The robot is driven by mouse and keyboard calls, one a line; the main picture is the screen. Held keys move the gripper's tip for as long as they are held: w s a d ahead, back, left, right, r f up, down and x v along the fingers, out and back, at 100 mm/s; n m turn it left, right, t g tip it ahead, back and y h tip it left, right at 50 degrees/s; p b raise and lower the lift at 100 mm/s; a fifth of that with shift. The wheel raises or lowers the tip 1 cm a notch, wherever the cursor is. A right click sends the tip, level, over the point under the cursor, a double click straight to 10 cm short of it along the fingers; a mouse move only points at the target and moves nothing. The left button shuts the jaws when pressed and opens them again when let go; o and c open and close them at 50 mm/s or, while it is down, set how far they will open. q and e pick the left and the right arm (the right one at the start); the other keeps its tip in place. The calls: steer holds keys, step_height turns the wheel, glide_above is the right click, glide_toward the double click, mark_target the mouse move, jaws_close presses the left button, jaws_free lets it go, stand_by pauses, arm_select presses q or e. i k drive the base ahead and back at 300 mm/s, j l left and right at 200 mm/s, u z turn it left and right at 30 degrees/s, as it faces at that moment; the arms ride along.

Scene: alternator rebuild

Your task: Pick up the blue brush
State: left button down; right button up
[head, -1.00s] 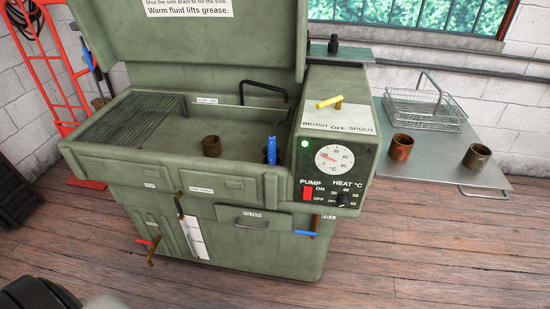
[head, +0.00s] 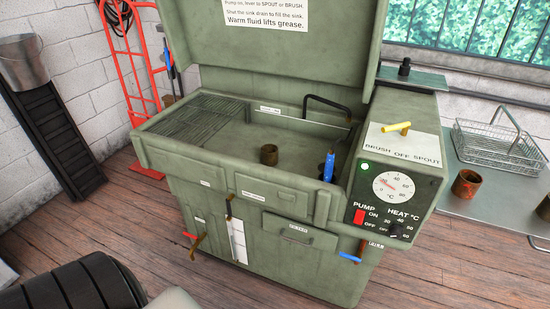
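The blue brush (head: 329,166) stands upright at the right front inside the sink of the green parts washer, near the control box. Neither of my grippers shows in the head view. Nothing is touching the brush.
The washer's sink (head: 163,161) has its lid (head: 290,60) raised behind it. The control box (head: 397,190) with a yellow lever (head: 397,127) stands right of the brush.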

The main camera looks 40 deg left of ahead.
mark_target(329, 164)
steer(key=i+j, duration=0.1)
steer(key=j, duration=0.5)
steer(key=i+j, duration=0.1)
steer(key=j, duration=0.5)
steer(key=i+j, duration=0.1)
steer(key=j, duration=0.5)
steer(key=z, duration=0.05)
